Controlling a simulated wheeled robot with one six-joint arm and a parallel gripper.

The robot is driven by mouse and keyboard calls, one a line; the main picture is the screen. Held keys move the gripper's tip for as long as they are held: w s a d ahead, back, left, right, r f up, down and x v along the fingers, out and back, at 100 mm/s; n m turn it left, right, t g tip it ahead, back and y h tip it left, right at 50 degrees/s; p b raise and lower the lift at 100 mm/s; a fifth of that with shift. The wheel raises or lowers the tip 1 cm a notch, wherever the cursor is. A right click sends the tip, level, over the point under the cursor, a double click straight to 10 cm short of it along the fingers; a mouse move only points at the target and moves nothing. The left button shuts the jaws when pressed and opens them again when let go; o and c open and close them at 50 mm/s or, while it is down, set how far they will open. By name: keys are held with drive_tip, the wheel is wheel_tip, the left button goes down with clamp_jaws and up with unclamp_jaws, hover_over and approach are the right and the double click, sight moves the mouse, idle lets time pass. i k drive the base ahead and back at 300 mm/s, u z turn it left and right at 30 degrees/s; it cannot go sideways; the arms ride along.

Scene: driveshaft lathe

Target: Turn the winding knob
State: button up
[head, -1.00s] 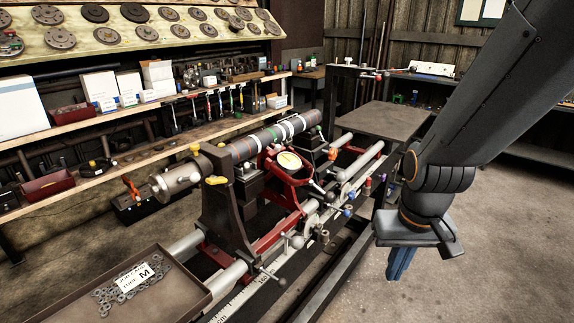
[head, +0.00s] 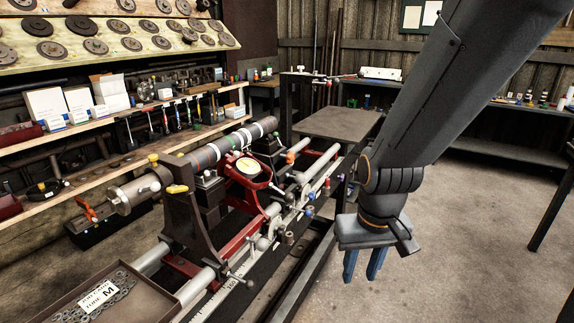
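The driveshaft lathe (head: 187,215) stands left of centre, with a banded shaft (head: 235,140) along its top and a round yellow-faced dial (head: 247,166) in a red frame. Several small knobs and handles sit on it: a yellow one (head: 177,189), an orange one (head: 290,157), a blue one (head: 309,210) and grey ball-ended levers (head: 240,278). I cannot tell which is the winding knob. My gripper (head: 362,277) hangs down to the right of the lathe, its blue fingers apart and empty. It touches nothing that I can see.
A tray of metal rings (head: 168,310) with a label is at the lower left. Shelves with tools and boxes (head: 75,106) line the left wall. A dark flat table (head: 338,124) stands beyond the lathe. The floor (head: 450,230) at right is clear.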

sight(289, 157)
drive_tip(key=k, duration=1.15)
drive_tip(key=z, duration=0.75)
drive_tip(key=i, duration=1.3)
drive_tip(key=u, duration=0.7)
drive_tip(key=i, duration=0.75)
drive_tip(key=u, duration=0.7)
